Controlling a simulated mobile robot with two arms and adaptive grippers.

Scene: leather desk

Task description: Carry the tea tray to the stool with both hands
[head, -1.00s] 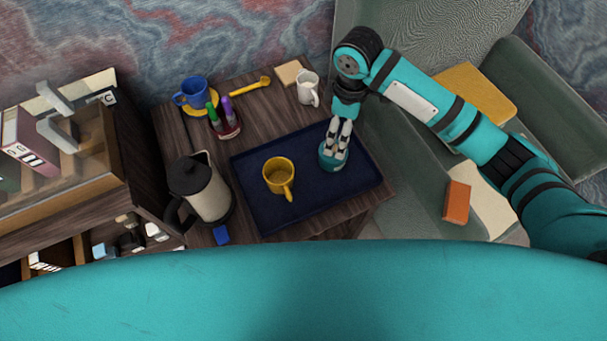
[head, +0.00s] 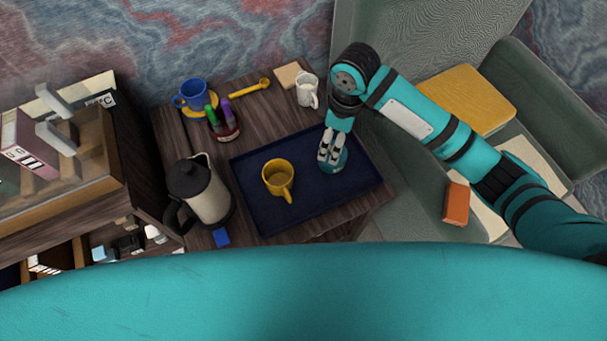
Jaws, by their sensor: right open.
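The dark blue tea tray (head: 268,212) lies flat on a dark wooden tabletop. A yellow mug (head: 278,177) stands on it left of its middle, and a teal cup (head: 340,166) stands near its far right part. My right gripper (head: 327,158) is open, with its fingers at the teal cup and partly covering it. I cannot tell whether they touch it. My left gripper is not in view. I cannot make out a stool for certain.
A coffee press (head: 209,195) stands left of the tray, with a small blue block (head: 221,237) nearby. Behind are a blue cup (head: 193,93), a pen holder (head: 226,129), a yellow spoon (head: 248,89) and a white mug (head: 307,92). A green armchair (head: 545,105) stands to the right.

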